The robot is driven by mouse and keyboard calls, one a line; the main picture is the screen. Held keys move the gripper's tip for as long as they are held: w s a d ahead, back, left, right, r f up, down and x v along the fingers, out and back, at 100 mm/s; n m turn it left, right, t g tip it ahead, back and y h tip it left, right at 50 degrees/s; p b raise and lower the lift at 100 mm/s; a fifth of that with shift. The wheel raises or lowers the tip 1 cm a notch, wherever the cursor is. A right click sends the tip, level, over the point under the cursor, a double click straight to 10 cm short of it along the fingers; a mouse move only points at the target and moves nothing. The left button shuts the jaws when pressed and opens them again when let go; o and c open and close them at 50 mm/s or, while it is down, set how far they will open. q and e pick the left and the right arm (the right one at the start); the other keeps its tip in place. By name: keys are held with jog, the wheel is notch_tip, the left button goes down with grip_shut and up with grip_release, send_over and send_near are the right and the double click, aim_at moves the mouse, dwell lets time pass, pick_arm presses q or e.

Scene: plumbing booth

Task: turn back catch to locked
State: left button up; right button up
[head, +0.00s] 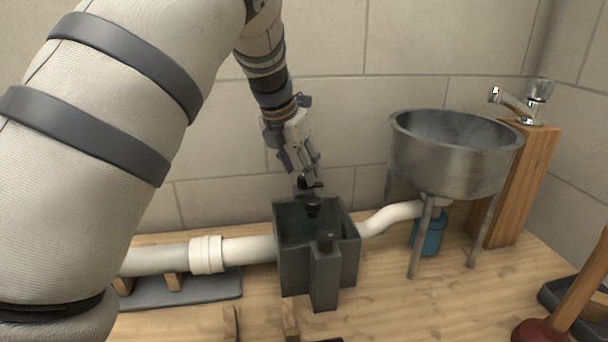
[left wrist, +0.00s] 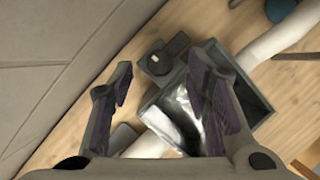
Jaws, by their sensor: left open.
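A dark grey open-topped box (head: 292,250) stands on the wooden floor between white pipes. The back catch (head: 303,184), a dark knob on the box's far side, is partly hidden by my left gripper (head: 311,172). In the left wrist view the back catch (left wrist: 167,56) shows as a round black knob on a grey block beside the box rim. My left gripper (left wrist: 162,72) is open, its two fingers apart on either side of the catch in that view; contact cannot be told. The front catch (head: 325,240) tops a post on the box's near side. My right gripper is not in view.
A white pipe (head: 232,250) joins the box from the left, another (head: 393,215) from the right. A metal basin (head: 455,160) on legs stands at right, near a wooden post (head: 515,190) with a tap. A plunger (head: 560,315) lies front right. The wall is close behind.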

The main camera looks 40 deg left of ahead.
pick_arm(q)
jog(key=shift+x, duration=1.25)
jog(key=shift+w, duration=0.1)
grip_shut()
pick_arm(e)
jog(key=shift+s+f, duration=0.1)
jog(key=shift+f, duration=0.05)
